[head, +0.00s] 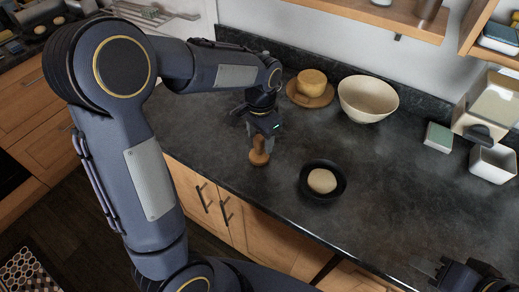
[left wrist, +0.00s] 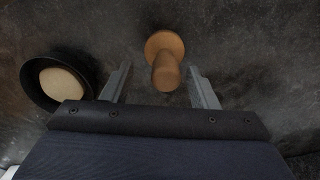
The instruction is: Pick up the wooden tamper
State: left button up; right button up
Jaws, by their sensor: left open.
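The wooden tamper (head: 259,152) stands on the dark countertop near its front edge. It also shows in the left wrist view (left wrist: 166,62), between and just beyond the fingertips. My left gripper (head: 262,134) is over the tamper in the head view, and its two fingers (left wrist: 161,75) are spread apart in the left wrist view. I see no contact between the fingers and the tamper. My right gripper (head: 428,270) is at the lower right of the head view, away from the tamper; its jaws are partly cut off and unclear.
A black bowl with a pale round item (head: 322,181) sits right of the tamper. Behind are a cheese on a wooden plate (head: 325,99) and a cream bowl (head: 368,98). A small box (head: 438,137) and white containers stand at the right.

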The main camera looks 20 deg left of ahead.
aim_at(259, 146)
pick_arm(q)
jog(key=f, duration=0.4)
jog(key=shift+w+a+p, duration=0.25)
jog(key=shift+w+p, duration=0.1)
jog(key=shift+p, duration=0.05)
jog(key=shift+f, duration=0.35)
jog(key=shift+s, duration=0.1)
jog(key=c, duration=1.1)
jog(key=shift+r, duration=0.1)
